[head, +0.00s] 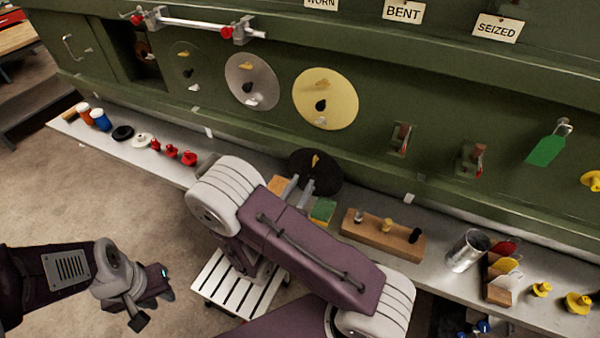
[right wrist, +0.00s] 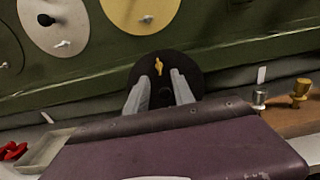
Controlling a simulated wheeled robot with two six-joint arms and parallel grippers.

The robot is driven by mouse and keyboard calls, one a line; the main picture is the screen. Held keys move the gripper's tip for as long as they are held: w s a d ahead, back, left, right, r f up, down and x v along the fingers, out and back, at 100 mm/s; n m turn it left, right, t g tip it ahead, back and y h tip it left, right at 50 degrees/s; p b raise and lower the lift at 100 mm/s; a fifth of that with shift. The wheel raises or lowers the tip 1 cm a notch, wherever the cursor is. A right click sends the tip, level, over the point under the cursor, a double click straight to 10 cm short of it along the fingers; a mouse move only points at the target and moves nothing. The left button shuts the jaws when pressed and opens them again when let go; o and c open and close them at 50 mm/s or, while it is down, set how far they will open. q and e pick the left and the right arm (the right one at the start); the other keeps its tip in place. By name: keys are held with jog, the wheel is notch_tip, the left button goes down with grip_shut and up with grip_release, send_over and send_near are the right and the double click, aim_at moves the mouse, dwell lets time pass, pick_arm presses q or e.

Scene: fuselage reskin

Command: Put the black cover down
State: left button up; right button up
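The black cover (head: 322,168) is a dark round disc with a gold latch on its face. It stands steeply tilted at the back of the grey bench, by the green panel's foot. It also shows in the right wrist view (right wrist: 165,62). My right gripper (head: 299,190) is in front of the cover. Its two grey fingers are spread apart, one on each side of a small dark knob on the disc. I cannot tell whether they touch it. The cover's lower edge is hidden by my arm. My left gripper (head: 152,300) hangs low at the left, empty with fingers apart.
A wooden block with pegs (head: 382,236) stands right of the cover, then a metal cup (head: 467,251). A green-topped block (head: 322,210) lies close beside it. Red knobs (head: 172,151) sit to the left. Grey and yellow discs (head: 325,85) hang on the panel above.

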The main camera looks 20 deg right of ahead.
aim_at(314, 161)
jog(key=p+x, duration=0.3)
jog(key=x, duration=0.5)
jog(key=shift+w+d+r, duration=0.1)
jog(key=shift+w+d, duration=0.05)
jog(key=shift+w, duration=0.15)
jog(key=shift+w+d, duration=0.15)
jog(key=shift+w, duration=0.1)
jog(key=shift+s, duration=0.1)
grip_shut()
dwell(0.7)
